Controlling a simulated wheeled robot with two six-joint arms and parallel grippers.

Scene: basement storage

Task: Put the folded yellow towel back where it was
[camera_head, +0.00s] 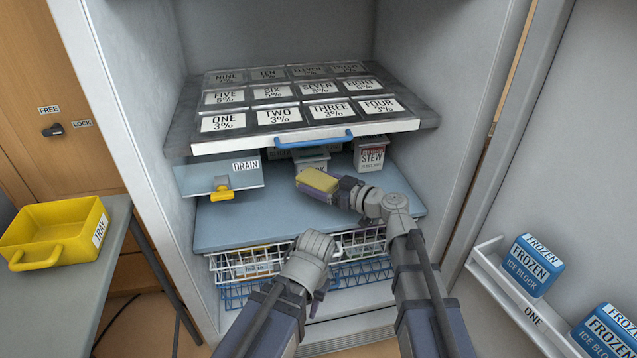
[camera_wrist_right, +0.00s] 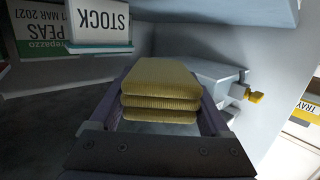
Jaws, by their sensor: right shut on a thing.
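The folded yellow towel (camera_head: 317,181) is in my right gripper (camera_head: 335,187), over the middle of the blue-grey shelf inside the freezer, below the labelled upper tray. In the right wrist view the towel (camera_wrist_right: 160,90) shows as stacked folds between the two fingers of my right gripper (camera_wrist_right: 165,110). I cannot tell whether the towel touches the shelf. My left gripper (camera_head: 312,250) is low in front of the wire baskets, away from the towel; its fingers are hard to make out.
The upper tray (camera_head: 365,127) with numbered lids overhangs the shelf (camera_head: 240,215). A drain panel (camera_head: 200,178) with a yellow tap (camera_head: 222,188) is at left. A STEW tub (camera_head: 371,155) stands at back right. Wire baskets (camera_head: 245,265) are below. A yellow tray (camera_head: 50,225) stands outside left.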

